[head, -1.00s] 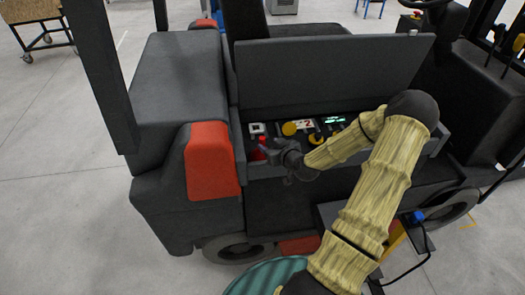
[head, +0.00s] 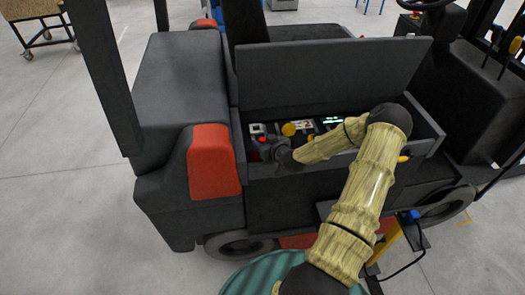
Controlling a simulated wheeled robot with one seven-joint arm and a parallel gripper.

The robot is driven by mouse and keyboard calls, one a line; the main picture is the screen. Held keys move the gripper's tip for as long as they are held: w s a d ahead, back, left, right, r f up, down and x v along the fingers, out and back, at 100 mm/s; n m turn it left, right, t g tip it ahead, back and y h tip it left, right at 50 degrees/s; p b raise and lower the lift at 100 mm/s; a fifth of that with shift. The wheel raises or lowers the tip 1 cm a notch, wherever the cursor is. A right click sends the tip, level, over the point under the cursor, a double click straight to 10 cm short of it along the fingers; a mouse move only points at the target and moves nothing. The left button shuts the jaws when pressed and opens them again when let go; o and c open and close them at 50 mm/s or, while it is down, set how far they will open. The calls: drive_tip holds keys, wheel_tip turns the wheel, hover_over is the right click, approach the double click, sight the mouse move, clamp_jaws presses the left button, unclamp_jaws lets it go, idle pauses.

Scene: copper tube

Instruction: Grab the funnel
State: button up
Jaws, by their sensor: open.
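A small red object (head: 262,139), which may be the funnel, sits at the left end of the open compartment in the dark vehicle. Its shape is too small and too covered to tell for sure. My gripper (head: 266,149) is dark grey and reaches down into the compartment's left end, right at the red object. The gripper is open, and its fingers partly hide the red object. I cannot tell whether they touch it or lie around it.
The compartment's raised lid (head: 335,75) stands behind my arm. A yellow round cap (head: 289,129) and a lit green display (head: 333,121) are in the compartment, right of my gripper. The compartment's front wall (head: 330,168) is close below my forearm. A red corner panel (head: 211,163) is at left.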

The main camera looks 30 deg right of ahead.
drive_tip(key=shift+w+f, duration=0.25)
drive_tip(key=shift+w, duration=0.25)
clamp_jaws()
